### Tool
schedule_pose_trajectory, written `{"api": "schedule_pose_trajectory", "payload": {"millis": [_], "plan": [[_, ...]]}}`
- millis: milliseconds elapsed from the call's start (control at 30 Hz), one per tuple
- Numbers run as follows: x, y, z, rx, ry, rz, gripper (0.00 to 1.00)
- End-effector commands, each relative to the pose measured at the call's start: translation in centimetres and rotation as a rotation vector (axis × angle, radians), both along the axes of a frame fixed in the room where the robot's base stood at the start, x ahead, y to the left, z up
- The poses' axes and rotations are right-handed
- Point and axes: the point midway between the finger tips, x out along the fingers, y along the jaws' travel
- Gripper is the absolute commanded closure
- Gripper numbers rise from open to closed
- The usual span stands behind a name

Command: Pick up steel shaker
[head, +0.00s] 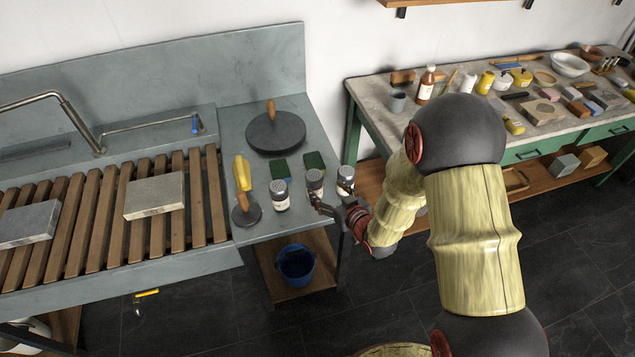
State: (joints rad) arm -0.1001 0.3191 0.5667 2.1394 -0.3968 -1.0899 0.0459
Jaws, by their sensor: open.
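Three steel shakers stand upright in a row near the front right of the grey stone counter: a left one (280,195), a middle one (315,181) and a right one (346,178). Each has a pale label and a metal lid. My gripper (332,203) is open at the counter's right front edge, just in front of the middle and right shakers. Its fingers overlap the lower part of these two in the picture. I cannot tell whether it touches either. No shaker is visibly held.
Green pads (278,169) lie behind the shakers, with a round dark disc (275,136) with a wooden handle further back. A slatted wooden rack (110,205) adjoins the counter. A cluttered bench (450,113) stands at right.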

Motion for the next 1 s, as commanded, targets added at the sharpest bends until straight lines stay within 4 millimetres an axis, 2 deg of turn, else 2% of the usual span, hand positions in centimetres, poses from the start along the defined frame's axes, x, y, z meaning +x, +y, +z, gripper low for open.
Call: {"api": "schedule_pose_trajectory", "payload": {"millis": [167,700,1000], "plan": [[0.9,0.6,0.3,0.013,-0.022,0.001,0.33],[5.8,3.9,-2.2,0.014,-0.020,-0.001,0.33],[6.3,4.2,-2.3,0.013,-0.019,-0.002,0.33]]}}
